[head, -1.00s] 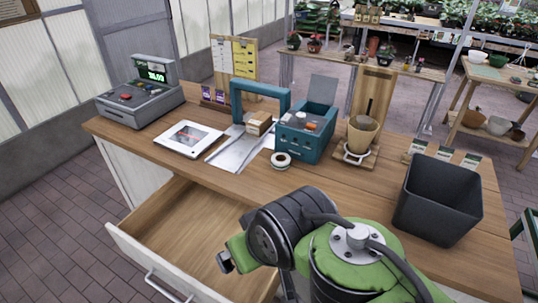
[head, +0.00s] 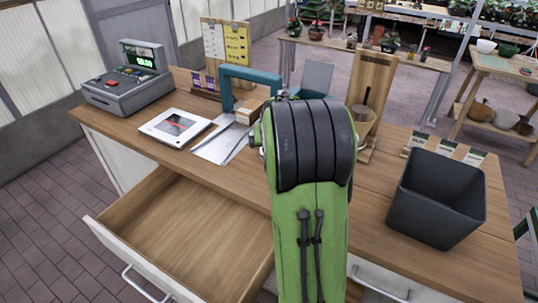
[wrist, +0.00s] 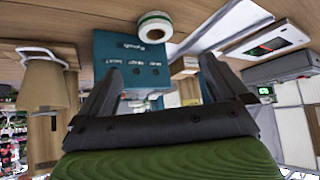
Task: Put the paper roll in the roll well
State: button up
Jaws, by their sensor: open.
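The paper roll (wrist: 153,25), a white ring with a green band, lies on the counter beside the teal box (wrist: 131,62) in the wrist view, which shows the scene upside down. In the head view my arm hides the roll and most of the box; the box's raised grey lid (head: 316,76) still shows. My gripper (wrist: 160,70) is open and empty, its two fingers apart. The teal box shows beyond and between them, and the roll is apart from the fingertips. I cannot make out the roll well in these frames.
A cash register (head: 127,80), a tablet (head: 175,125) and a teal arch (head: 250,75) stand on the counter's left half. A black bin (head: 436,197) stands at the right. An open, empty drawer (head: 185,225) juts out in front.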

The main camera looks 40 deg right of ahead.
jog(key=x, duration=0.7)
jog(key=d+x, duration=0.1)
jog(key=x, duration=0.2)
jog(key=shift+s+d+f+b, duration=0.1)
jog(key=shift+d+f+b, duration=0.05)
jog(key=shift+f+b, duration=0.2)
jog(key=x, duration=0.6)
jog(key=shift+f, duration=0.1)
jog(key=shift+s+a, duration=0.1)
jog(key=shift+a, duration=0.1)
jog(key=shift+c, duration=0.3)
jog(key=c, duration=1.1)
notch_tip(320, 180, up, 18)
jog(key=p, duration=0.3)
